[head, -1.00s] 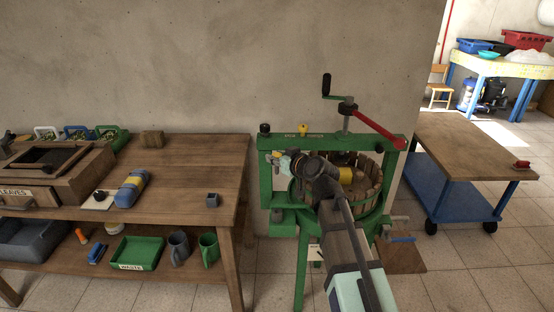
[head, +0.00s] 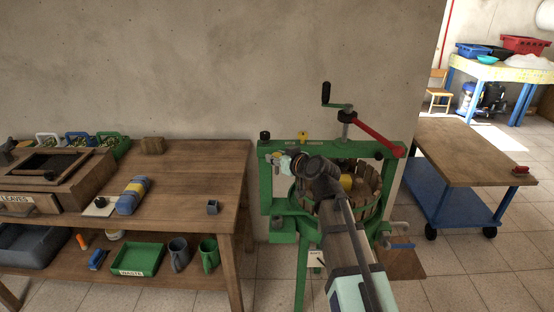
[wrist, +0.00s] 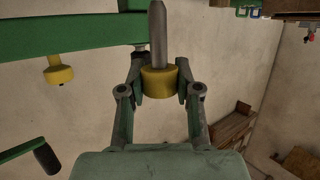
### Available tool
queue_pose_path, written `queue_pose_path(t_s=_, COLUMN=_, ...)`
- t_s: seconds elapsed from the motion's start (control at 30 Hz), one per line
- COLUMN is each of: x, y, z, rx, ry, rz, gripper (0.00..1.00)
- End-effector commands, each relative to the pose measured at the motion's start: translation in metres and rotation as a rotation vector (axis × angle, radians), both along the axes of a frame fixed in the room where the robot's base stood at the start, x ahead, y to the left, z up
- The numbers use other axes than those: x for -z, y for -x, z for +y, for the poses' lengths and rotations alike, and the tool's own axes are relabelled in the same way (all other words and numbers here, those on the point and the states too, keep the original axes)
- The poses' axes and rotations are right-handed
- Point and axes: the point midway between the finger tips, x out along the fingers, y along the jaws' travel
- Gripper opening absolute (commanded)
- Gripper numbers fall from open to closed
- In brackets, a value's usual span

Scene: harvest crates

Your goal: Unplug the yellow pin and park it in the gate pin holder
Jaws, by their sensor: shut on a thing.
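In the wrist view my gripper (wrist: 160,84) is shut on the yellow pin (wrist: 159,79), its two fingers on either side of the thick yellow head. The pin's bare grey metal shaft points to the top of that picture, near the green crossbar (wrist: 60,38). A second yellow knob (wrist: 58,72) is on the crossbar, left of the held pin; in the head view a yellow knob (head: 303,136) stands on top of the bar. I cannot make out the gate pin holder.
The press has a slatted wooden basket (head: 366,190) and a crank (head: 327,92) with a red lever (head: 378,136). A wooden workbench (head: 190,175) stands at left, a blue-framed cart (head: 460,190) at right.

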Motion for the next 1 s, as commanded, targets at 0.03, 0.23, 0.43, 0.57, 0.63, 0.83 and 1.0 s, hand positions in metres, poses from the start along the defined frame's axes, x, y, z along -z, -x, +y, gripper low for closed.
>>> queue_pose_path(t_s=0.03, x=-0.003, y=0.0, z=0.0, rx=0.0, ry=0.0, rz=0.0, gripper=0.0)
queue_pose_path(t_s=0.23, x=-0.01, y=0.0, z=0.0, rx=0.0, ry=0.001, rz=-0.001, gripper=0.0)
queue_pose_path(t_s=0.43, x=-0.018, y=0.0, z=0.0, rx=0.0, ry=0.0, rz=-0.001, gripper=0.0)
queue_pose_path(t_s=0.57, x=-0.023, y=0.0, z=0.0, rx=0.0, ry=-0.001, rz=-0.001, gripper=0.0)
queue_pose_path(t_s=0.63, x=-0.025, y=0.0, z=0.0, rx=0.0, ry=-0.001, rz=-0.001, gripper=0.0)
queue_pose_path(t_s=0.83, x=-0.027, y=0.0, z=0.0, rx=0.0, ry=-0.001, rz=-0.001, gripper=0.0)
queue_pose_path(t_s=1.0, x=-0.026, y=0.0, z=0.0, rx=0.0, ry=-0.001, rz=-0.001, gripper=0.0)
